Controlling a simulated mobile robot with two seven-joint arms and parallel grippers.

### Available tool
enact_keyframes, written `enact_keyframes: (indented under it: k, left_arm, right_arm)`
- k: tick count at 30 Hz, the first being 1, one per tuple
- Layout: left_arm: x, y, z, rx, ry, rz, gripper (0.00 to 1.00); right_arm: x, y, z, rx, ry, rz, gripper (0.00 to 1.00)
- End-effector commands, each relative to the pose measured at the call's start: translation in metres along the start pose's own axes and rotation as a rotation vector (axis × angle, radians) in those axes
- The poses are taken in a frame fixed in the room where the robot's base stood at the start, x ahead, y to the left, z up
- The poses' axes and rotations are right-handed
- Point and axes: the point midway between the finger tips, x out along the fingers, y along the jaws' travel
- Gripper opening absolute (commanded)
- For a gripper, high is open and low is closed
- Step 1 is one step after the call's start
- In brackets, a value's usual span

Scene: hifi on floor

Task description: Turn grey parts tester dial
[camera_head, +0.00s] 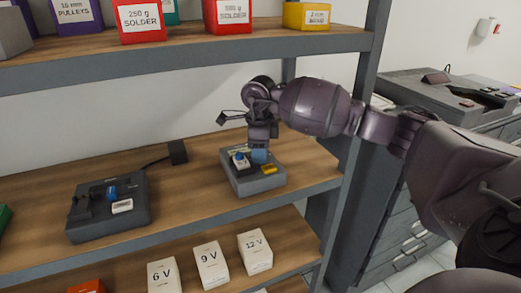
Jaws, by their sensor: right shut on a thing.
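The grey parts tester (262,182) sits on the middle wooden shelf, near its right end. On its top I see a small white and blue part (239,160), a yellow piece (269,169) and a blue piece under my gripper. My right gripper (259,151) reaches in from the right and points down onto the tester's top. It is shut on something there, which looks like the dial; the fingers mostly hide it. My left gripper is out of view.
Another dark grey device (112,205) with a blue knob stands left on the same shelf. A black adapter (178,152) lies behind it. The upper shelf holds labelled boxes (139,20); white voltage boxes (211,264) stand below. The shelf's upright (346,170) is close beside my right arm.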

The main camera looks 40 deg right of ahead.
Motion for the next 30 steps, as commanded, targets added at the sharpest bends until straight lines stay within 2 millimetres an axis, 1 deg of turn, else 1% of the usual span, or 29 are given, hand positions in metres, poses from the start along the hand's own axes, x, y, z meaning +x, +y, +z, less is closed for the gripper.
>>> enact_keyframes:
  k: [1, 9, 16, 24, 25, 26, 27, 30]
  left_arm:
    - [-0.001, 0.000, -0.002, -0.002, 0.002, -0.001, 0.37]
    - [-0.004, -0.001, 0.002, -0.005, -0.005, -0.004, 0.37]
    - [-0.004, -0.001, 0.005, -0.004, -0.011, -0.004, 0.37]
    - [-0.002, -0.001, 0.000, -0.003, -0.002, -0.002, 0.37]
    - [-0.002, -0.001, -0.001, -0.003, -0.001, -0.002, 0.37]
    - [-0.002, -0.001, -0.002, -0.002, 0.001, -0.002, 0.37]
    - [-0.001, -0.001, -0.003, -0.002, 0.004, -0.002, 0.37]
    - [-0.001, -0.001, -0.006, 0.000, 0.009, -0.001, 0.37]
  right_arm:
    - [-0.002, 0.000, 0.000, 0.026, -0.002, -0.002, 0.14]
    - [-0.001, 0.000, 0.000, 0.122, -0.001, -0.002, 0.14]
    - [-0.001, 0.000, 0.000, 0.143, 0.000, -0.001, 0.14]
    - [0.000, 0.000, 0.000, 0.142, 0.000, -0.001, 0.14]
    - [0.000, 0.000, 0.000, 0.142, 0.000, -0.001, 0.42]
    - [0.000, 0.000, 0.000, 0.142, 0.000, -0.001, 0.47]
    - [0.000, 0.000, 0.000, 0.142, 0.000, -0.001, 0.48]
    - [0.000, 0.000, 0.000, 0.142, 0.000, -0.001, 0.48]
